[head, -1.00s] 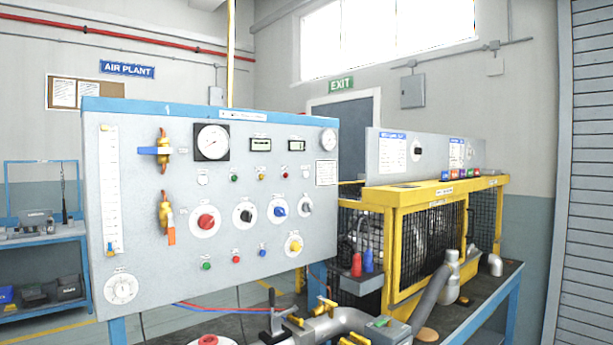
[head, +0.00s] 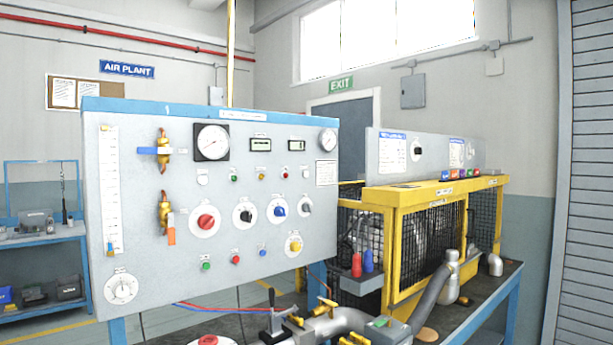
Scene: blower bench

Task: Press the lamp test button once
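The grey control panel (head: 140,225) with a blue top edge stands in the left and middle of the head view. Its bottom row has a green button (head: 206,265), a red button (head: 236,259) and a blue button (head: 262,249). Its upper row has a white round part (head: 202,178), a green lamp (head: 234,177), an amber lamp (head: 261,174) and a red lamp (head: 285,173). The labels are too small to read, so I cannot tell which one is the lamp test button. No lamp is clearly lit. Neither of my grippers is in view.
The panel also carries a red knob (head: 206,221), a blue knob (head: 279,209), a yellow knob (head: 295,246) and brass valves (head: 164,208). Pipework (head: 345,321) lies low in front. A yellow caged machine (head: 420,195) stands at right. The space before the panel face looks clear.

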